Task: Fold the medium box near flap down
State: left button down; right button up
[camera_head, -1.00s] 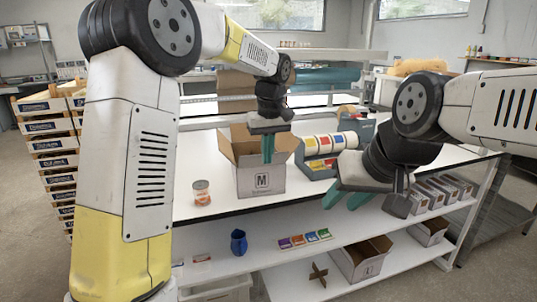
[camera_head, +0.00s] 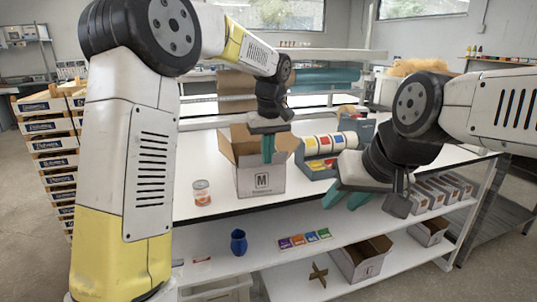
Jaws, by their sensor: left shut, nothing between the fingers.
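The medium box (camera_head: 262,181) is an open carton with an "M" on its near face, standing on the white worktable. Its left flap (camera_head: 226,145) and right flap (camera_head: 287,143) stand up and lean outward. My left gripper (camera_head: 268,160) is shut and empty, with its teal fingers pointing down at the box's opening, close to the near top edge. The near flap is hard to make out behind the fingers, and I cannot tell whether they touch it. My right gripper (camera_head: 346,199) is open and empty, to the right of the box, in front of the table edge.
An orange-labelled can (camera_head: 201,193) stands left of the box. The table's front left is clear.

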pick_arm(q)
send_over(262, 165)
jog(key=shift+w+r, duration=0.1)
jog(key=shift+w, duration=0.2)
dwell(0.6)
jog(key=w, duration=0.1)
jog(key=w+f, duration=0.1)
jog(key=w+a, duration=0.1)
jog(key=shift+w+f, duration=0.15)
jog(key=shift+w, duration=0.1)
dwell(0.4)
